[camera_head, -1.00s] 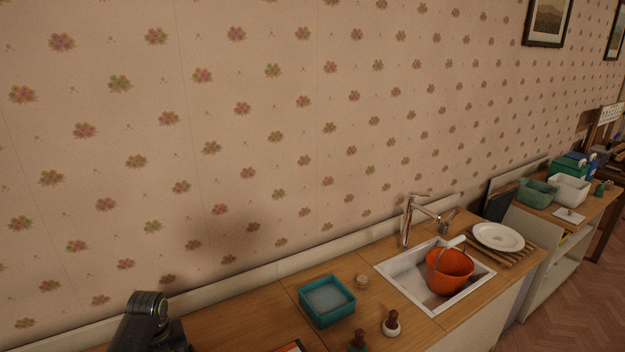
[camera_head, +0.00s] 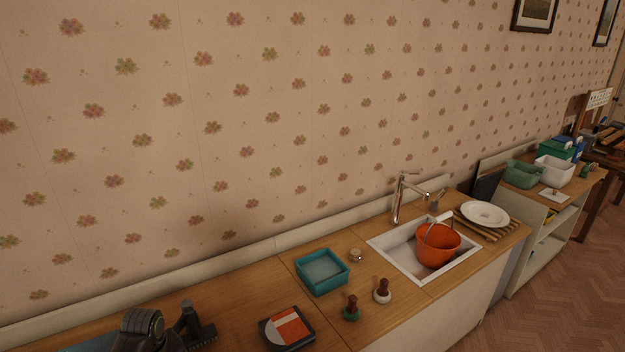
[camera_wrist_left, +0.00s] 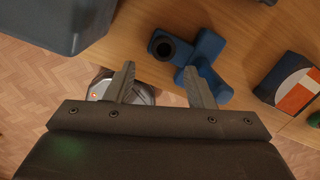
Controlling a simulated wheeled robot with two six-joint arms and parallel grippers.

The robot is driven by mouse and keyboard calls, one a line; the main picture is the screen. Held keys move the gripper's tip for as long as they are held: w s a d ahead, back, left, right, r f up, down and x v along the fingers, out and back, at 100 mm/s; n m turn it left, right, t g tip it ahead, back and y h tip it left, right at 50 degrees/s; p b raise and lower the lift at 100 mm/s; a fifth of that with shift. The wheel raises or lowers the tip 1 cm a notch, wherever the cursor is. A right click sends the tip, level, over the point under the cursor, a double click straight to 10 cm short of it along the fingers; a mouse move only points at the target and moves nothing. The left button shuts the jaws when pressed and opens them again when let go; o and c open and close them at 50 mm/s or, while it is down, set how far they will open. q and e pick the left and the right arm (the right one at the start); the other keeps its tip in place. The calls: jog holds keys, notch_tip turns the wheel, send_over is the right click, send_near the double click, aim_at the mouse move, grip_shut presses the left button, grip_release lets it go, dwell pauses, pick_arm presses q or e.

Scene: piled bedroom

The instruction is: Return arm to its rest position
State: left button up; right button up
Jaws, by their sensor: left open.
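My left arm (camera_head: 142,328) shows at the bottom left of the head view, low over the front of the wooden counter (camera_head: 225,300). In the left wrist view my left gripper (camera_wrist_left: 160,86) is open, its two fingers well apart with nothing between them. Past the fingers lie the counter edge and the floor. A blue object with a dark round opening (camera_wrist_left: 205,62) lies on the counter beside the right finger, and I cannot tell whether they touch. My right arm and gripper are in neither view.
A black box with an orange and white top (camera_head: 287,328) lies near the arm. Beyond are a teal tray (camera_head: 322,273), two stamps (camera_head: 351,309), a sink (camera_head: 399,248) with an orange bucket (camera_head: 438,246), and a plate (camera_head: 485,214). A grey-blue container (camera_wrist_left: 60,22) is at the wrist view's upper left.

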pick_arm(q)
jog(key=s+d+r+n+t, duration=0.1)
jog(key=s+r+n, duration=0.1)
jog(key=s+n, duration=0.75)
jog(key=s+d+r+n+t+y, duration=0.1)
jog(key=s+d+r+n, duration=0.15)
jog(key=s+n, duration=0.7)
jog(key=s+d+r+n+t, duration=0.1)
jog(key=s+r+n, duration=0.2)
jog(key=s+n, duration=0.6)
jog(key=s+a+f+m+g+b, duration=0.2)
jog(key=f+b, duration=0.6)
jog(key=f, duration=2.6)
jog(key=s+d+f+b, duration=0.1)
jog(key=s+f+b, duration=0.2)
jog(key=s+f, duration=0.5)
jog(key=s+f+b, duration=0.3)
jog(key=s+f, duration=0.4)
jog(key=f, duration=0.6)
jog(key=shift+s+d+f+g+h, duration=0.2)
jog(key=shift+s+d+g+h, duration=0.1)
jog(key=shift+s+d, duration=0.1)
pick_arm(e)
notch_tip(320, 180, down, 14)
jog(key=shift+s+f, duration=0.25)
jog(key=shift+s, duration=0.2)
